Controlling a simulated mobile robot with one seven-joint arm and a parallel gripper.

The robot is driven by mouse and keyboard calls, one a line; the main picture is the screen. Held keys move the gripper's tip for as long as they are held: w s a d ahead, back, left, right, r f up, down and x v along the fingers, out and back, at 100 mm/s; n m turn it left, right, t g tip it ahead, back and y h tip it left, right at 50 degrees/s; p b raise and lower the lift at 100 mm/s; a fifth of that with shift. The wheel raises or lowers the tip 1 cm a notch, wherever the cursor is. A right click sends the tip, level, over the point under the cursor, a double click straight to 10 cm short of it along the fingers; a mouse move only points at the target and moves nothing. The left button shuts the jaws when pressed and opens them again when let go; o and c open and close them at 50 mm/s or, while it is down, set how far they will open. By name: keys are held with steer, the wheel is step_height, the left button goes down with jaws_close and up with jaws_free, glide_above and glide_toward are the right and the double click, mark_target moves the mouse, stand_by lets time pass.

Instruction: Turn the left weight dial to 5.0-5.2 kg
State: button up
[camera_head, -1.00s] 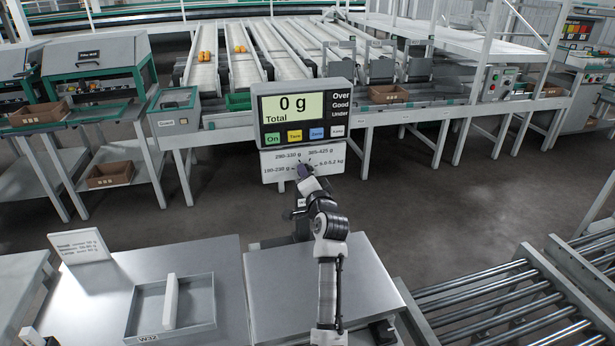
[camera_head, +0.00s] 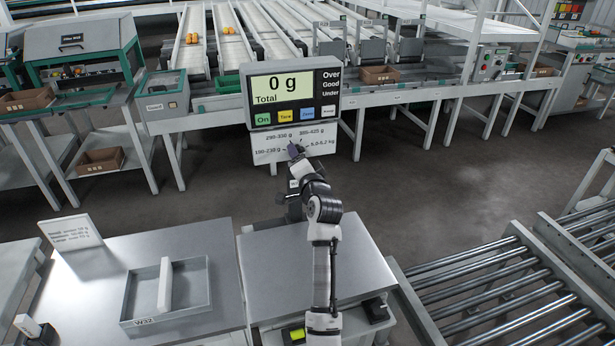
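The weight dial's white panel (camera_head: 265,149) hangs below the scale display (camera_head: 291,95). Its printed labels read about 190-230 g, 290-330 g, 385-425 g and 5.0-5.2 kg, the last at the right. The display reads 0 g, Total. My gripper (camera_head: 295,150) is at the middle of the panel, over the place where the dial sits. The dial knob and its pointer are hidden behind the gripper or too small to make out. I cannot tell whether the fingers are closed or touch the knob.
A steel scale platform (camera_head: 285,265) lies below my arm. A grey tray (camera_head: 190,285) marked W32 and a small sign (camera_head: 70,236) are on the left table. A roller conveyor (camera_head: 490,290) is at the right. Sorting lanes stand behind the display.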

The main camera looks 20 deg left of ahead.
steer(key=b+v, duration=0.2)
steer(key=v, duration=1)
steer(key=shift+s+d+b, duration=0.2)
steer(key=shift+s+b, duration=0.05)
steer(key=shift+b, duration=0.15)
